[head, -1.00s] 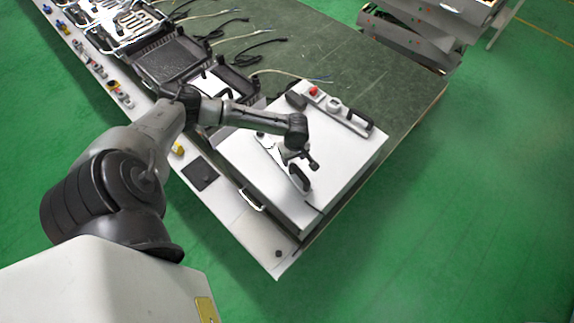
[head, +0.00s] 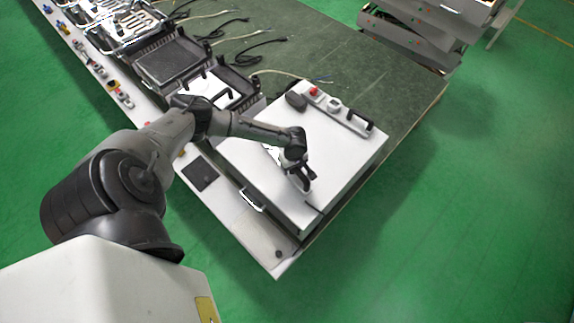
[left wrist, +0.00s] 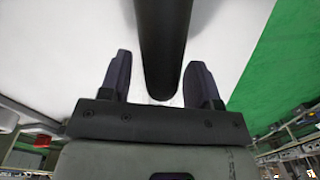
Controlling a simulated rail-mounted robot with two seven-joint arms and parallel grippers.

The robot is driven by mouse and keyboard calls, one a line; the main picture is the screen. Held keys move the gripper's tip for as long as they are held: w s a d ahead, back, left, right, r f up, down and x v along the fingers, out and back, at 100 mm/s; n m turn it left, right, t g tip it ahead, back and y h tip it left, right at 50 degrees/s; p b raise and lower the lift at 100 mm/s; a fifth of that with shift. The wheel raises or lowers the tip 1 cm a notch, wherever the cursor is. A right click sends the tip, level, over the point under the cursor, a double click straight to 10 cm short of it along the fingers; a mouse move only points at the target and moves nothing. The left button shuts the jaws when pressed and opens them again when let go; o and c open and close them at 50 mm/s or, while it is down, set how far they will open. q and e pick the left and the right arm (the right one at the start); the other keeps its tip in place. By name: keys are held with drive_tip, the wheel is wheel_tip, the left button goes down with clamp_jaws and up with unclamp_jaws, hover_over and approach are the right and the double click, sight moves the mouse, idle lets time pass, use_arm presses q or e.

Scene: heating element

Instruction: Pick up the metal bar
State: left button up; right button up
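A dark rounded bar (left wrist: 163,45) shows between my left gripper's fingers in the left wrist view. It reaches in from the top edge and ends near the gripper's palm. My left gripper (left wrist: 160,82) is open, with one finger on each side of the bar and a visible gap at both. In the head view my left gripper (head: 301,182) is low over the near part of the white box (head: 330,150), and covers most of the dark piece there. I cannot tell whether this dark bar is the metal bar. My right gripper is not in view.
A red button (head: 313,91) and a black handle (head: 360,119) are on the box's far side. Black trays (head: 173,61) and cables stand farther back on the green table (head: 345,60).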

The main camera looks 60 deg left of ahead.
use_arm(q)
clamp_jaws()
idle(0.3)
drive_tip(key=shift+r, duration=0.1)
